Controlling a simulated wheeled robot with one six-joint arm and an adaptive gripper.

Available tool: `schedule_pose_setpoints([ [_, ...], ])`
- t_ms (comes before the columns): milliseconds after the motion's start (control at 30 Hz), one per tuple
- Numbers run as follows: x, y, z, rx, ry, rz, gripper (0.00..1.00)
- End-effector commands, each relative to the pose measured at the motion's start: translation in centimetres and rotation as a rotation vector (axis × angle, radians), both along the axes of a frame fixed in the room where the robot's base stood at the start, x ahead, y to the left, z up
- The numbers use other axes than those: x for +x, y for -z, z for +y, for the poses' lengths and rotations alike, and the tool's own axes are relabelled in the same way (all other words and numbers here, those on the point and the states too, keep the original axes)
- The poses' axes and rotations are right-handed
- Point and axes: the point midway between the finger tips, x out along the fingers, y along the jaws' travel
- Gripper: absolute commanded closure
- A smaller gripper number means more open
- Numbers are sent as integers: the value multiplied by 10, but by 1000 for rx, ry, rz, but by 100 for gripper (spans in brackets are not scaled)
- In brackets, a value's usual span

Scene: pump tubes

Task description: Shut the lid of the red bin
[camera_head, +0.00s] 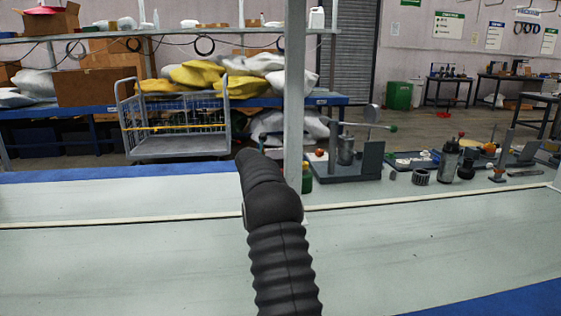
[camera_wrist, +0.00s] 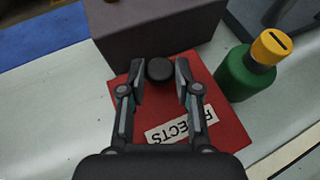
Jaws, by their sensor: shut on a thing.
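The red bin (camera_wrist: 222,132) shows in the wrist view as a red panel with a white label (camera_wrist: 182,126) reading "REJECTS", partly covered by my gripper. A round black knob (camera_wrist: 160,69) stands at the far edge of the red panel. My gripper (camera_wrist: 159,78) has one finger on each side of the knob and is shut on it. How far the lid is open cannot be told from this angle. In the head view my black arm hides the bin and my gripper.
A green bottle with a yellow cap (camera_wrist: 247,68) stands close right of the bin. A dark grey box (camera_wrist: 150,28) is just beyond it. In the head view a grey fixture (camera_head: 350,160) and several pump parts stand to the right. The near bench (camera_head: 130,270) is clear.

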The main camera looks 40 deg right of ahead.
Motion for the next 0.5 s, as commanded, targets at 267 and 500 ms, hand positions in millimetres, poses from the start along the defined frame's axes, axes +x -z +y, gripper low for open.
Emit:
schedule_pose_setpoints([
  [267, 7, 2, 14, 6, -15, 13, 100],
  [500, 7, 2, 14, 6, -15, 14, 44],
])
